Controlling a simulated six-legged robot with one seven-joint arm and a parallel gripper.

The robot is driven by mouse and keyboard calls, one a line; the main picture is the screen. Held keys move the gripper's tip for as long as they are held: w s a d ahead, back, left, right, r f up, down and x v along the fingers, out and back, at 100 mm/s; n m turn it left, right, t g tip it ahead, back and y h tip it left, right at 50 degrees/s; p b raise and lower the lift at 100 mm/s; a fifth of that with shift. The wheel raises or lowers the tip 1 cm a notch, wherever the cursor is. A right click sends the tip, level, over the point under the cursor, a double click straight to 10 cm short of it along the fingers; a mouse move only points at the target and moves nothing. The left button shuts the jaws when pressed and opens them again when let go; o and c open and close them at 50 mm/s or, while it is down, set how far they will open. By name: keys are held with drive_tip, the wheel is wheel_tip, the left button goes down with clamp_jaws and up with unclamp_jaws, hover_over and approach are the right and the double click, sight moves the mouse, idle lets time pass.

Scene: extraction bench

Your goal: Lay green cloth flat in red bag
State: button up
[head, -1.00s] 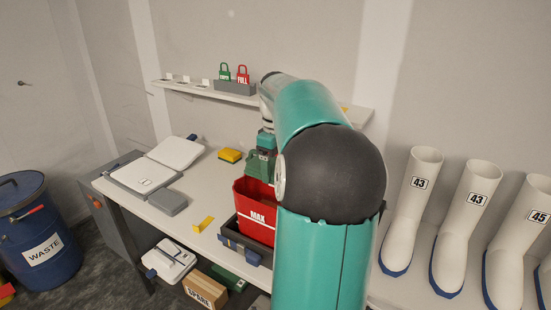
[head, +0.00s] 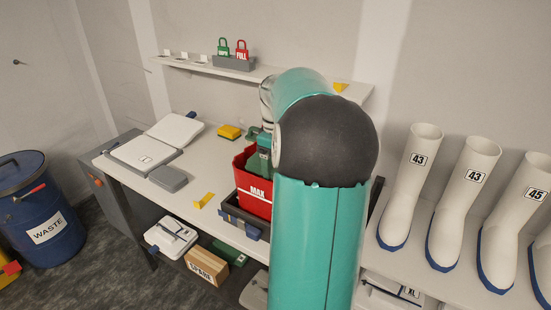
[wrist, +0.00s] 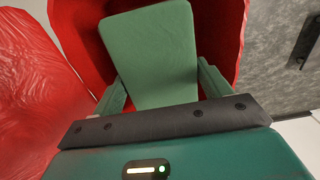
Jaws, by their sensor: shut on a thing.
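The red bag (head: 252,193), marked MAX, stands open at the top in a dark tray on the bench. My gripper (wrist: 162,85) is shut on the green cloth (wrist: 150,45), a flat, pale green, folded-looking piece. In the wrist view the cloth sticks out beyond the fingers, with the red bag's wall (wrist: 228,35) around its far end. In the head view the cloth (head: 257,164) is inside the bag's mouth, with its lower part hidden by the front wall. My arm hides the right side of the bag.
The dark tray (head: 232,215) surrounds the bag's base. A yellow marker (head: 204,200), a grey box (head: 168,178), a scale-like white unit (head: 146,152) and a yellow sponge-like block (head: 229,131) lie on the bench. A shelf with padlocks (head: 232,52) hangs behind.

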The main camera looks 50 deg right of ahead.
drive_tip(key=o, duration=1)
wheel_tip(320, 180, up, 14)
drive_tip(key=shift+f, duration=0.1)
